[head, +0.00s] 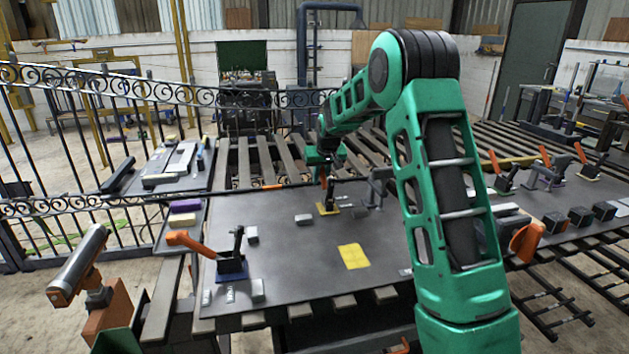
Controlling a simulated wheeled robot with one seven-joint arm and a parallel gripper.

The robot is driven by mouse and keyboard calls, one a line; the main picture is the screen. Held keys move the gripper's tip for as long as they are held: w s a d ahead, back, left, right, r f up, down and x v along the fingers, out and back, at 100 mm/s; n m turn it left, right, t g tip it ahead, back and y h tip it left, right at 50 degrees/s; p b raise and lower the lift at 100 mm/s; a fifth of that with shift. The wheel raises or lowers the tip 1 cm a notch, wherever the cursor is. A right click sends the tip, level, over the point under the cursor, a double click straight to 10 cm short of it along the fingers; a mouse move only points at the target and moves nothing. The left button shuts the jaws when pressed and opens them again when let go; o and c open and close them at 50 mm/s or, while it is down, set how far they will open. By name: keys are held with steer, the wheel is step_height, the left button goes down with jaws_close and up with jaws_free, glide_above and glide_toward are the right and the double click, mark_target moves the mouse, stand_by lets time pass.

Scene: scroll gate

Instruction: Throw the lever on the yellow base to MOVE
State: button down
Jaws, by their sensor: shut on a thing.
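The yellow base (328,210) sits on the dark tabletop, right of centre, with a dark lever rising from it. An orange part of that lever (323,180) shows just above the base, and the lever looks roughly upright. My gripper (324,170) is at the top of this lever, shut on it. The fingers are small and partly hidden by my wrist, so the exact contact does not show. Small pale plates (345,206) lie right of the base; their lettering is too small to read.
A lever on a blue base (232,266) stands front left, its orange handle (187,241) pointing left. A yellow sheet (354,256) lies flat nearby. A grey block (303,219) lies left of the yellow base. More orange-handled levers (545,156) stand right. A scroll gate (90,205) stands left.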

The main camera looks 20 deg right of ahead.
mark_target(323, 178)
steer(key=shift+w+a+r, duration=0.15)
steer(key=shift+w, duration=0.05)
steer(key=c, duration=1.9)
jaws_free()
steer(key=shift+o, duration=0.9)
steer(key=v, duration=1)
steer(key=shift+s+r, duration=0.15)
steer(key=shift+s, duration=0.05)
